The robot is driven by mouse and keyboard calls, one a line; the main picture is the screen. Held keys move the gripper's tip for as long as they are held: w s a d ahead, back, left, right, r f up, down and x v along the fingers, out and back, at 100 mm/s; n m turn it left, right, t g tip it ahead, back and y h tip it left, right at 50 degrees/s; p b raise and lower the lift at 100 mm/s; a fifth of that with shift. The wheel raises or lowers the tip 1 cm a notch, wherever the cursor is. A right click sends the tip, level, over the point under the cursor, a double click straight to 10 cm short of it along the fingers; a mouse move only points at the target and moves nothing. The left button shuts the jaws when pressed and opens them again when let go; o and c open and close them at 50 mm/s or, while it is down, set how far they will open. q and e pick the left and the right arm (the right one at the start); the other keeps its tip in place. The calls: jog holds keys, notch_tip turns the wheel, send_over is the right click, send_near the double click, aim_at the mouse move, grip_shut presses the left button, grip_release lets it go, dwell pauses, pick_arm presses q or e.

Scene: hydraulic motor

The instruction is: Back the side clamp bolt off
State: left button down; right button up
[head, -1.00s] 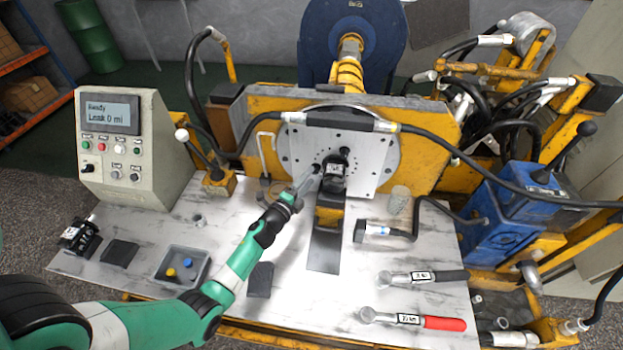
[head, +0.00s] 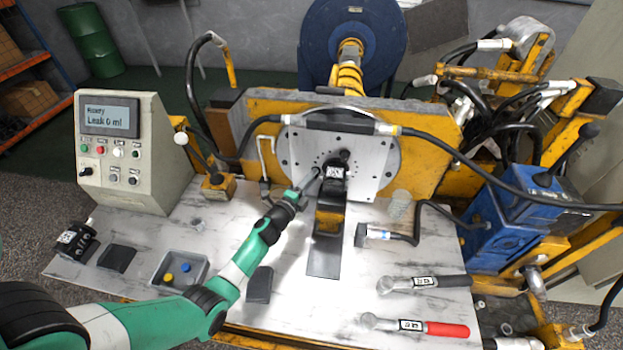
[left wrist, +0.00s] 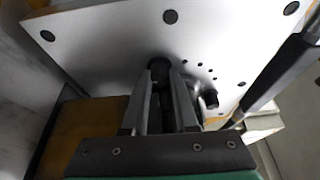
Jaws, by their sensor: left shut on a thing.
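The side clamp bolt (left wrist: 159,70) shows as a dark round head at the pale mounting plate (head: 368,160) in the left wrist view. My left gripper (head: 313,180) is at the left side of the black motor (head: 337,172), in front of the plate. In the left wrist view its two fingers (left wrist: 160,90) stand on either side of the bolt and are shut on it. The fingers hide part of the bolt. The motor sits against the plate, above a yellow and black support. My right gripper is not in view.
Two torque wrenches, one with a black grip (head: 437,282) and one with a red grip (head: 445,329), lie at the right of the bench. A black hose (head: 250,133) arches across the plate.

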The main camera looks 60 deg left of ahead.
pick_arm(q)
jog(key=n+b, duration=0.3)
jog(key=b, duration=0.1)
jog(key=n+t+y+b, duration=0.1)
jog(key=n+b, duration=0.1)
jog(key=b, duration=0.3)
jog(key=shift+f+n+y, duration=0.2)
jog(key=shift+n+y, duration=0.1)
jog(key=shift+n, duration=0.1)
jog(key=c, duration=0.7)
grip_release()
jog(key=p+v, duration=0.1)
jog(key=v, duration=1)
jog(key=shift+s+d+f, duration=0.1)
jog(key=shift+s+f, duration=0.15)
jog(key=shift+s, duration=0.05)
